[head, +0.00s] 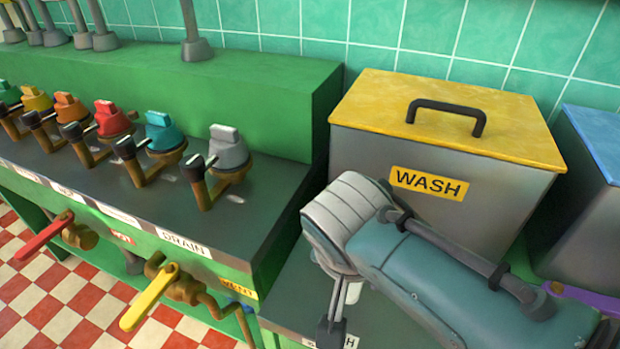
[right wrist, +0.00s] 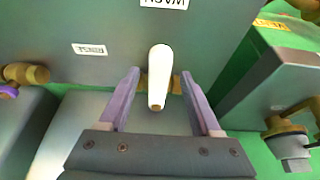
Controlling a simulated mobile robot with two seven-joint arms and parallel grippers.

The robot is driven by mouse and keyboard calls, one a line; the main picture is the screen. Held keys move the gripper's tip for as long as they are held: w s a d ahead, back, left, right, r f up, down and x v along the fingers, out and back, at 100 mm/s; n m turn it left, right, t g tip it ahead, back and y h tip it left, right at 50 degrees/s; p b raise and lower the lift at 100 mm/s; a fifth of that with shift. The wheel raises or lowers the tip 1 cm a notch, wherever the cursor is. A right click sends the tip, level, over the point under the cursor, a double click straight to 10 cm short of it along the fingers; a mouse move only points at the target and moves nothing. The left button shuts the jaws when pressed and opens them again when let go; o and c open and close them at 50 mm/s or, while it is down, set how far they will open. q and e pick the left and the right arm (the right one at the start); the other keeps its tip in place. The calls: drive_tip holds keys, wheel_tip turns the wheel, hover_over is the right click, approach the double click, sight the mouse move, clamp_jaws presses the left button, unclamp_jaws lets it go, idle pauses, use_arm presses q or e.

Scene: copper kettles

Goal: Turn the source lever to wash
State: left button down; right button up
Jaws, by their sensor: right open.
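My right gripper (right wrist: 160,73) is open, with one finger on each side of the lever. Small gaps show between the fingers and the lever. A white label with WASH lettering (right wrist: 164,4), upside down, is at the top of that view. In the head view my right gripper (head: 333,325) points down before the grey bin marked WASH (head: 430,184). My arm hides most of the valve area there. My left gripper is not in view.
A green bench (head: 120,208) carries a row of coloured valve knobs. A red lever (head: 44,238) and a yellow lever (head: 149,297) stick out from its front. A blue-lidded bin (head: 598,140) stands at the right. Red and white tiled floor (head: 60,316) is open in front.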

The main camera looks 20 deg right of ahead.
drive_tip(key=p+v, duration=0.4)
drive_tip(key=v, duration=0.6)
drive_tip(key=shift+s, duration=0.1)
